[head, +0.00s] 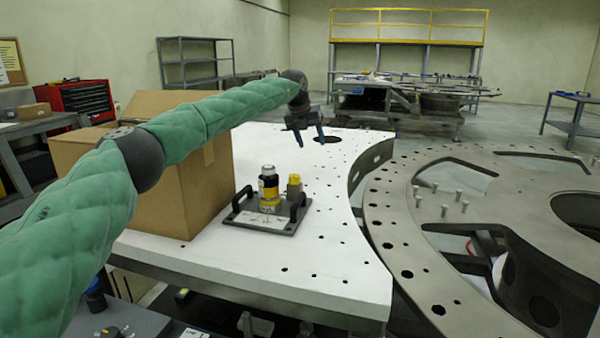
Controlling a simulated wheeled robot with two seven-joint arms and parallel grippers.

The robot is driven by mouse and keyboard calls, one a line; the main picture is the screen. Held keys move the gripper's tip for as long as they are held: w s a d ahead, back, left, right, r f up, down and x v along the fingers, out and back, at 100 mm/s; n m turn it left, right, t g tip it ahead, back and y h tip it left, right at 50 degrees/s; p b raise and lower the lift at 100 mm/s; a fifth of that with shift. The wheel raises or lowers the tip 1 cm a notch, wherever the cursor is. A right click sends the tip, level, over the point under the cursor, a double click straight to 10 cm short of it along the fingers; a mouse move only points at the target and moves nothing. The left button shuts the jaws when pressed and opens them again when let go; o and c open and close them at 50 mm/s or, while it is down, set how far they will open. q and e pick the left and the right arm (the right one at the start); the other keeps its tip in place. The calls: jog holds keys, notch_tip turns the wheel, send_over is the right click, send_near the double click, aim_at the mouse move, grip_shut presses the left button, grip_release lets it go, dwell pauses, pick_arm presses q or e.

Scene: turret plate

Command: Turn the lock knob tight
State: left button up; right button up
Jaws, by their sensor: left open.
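A grey fixture plate (250,219) with two black handles lies on the white table. On it stands a black cylinder (268,184) with a pale top and a yellow band at its base. A smaller yellow knob-like part (294,183) stands to its right; I cannot tell for sure which part is the lock knob. My left gripper (310,142) is open and empty, fingers pointing down. In the picture it is above and slightly right of the fixture, apart from it. My right gripper is out of view.
A cardboard box (202,184) stands left of the fixture, beneath my left arm. The white table (340,270) has small holes and is clear right of the fixture. A large grey ring plate (400,235) with upright bolts stands at the right, across a gap.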

aim_at(294, 175)
pick_arm(q)
jog(key=s+a+g+y, duration=0.1)
jog(key=s+a+f+n+g+y, duration=0.1)
jog(key=s+a, duration=0.1)
jog(key=s+a+g+y, duration=0.1)
jog(key=s+a, duration=0.1)
jog(key=shift+s+a+f, duration=0.15)
jog(key=shift+f, duration=0.15)
jog(key=shift+f+p, duration=0.6)
jog(key=shift+f, duration=3.25)
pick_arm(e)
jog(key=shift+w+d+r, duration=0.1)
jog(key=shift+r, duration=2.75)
pick_arm(q)
jog(key=c, duration=1)
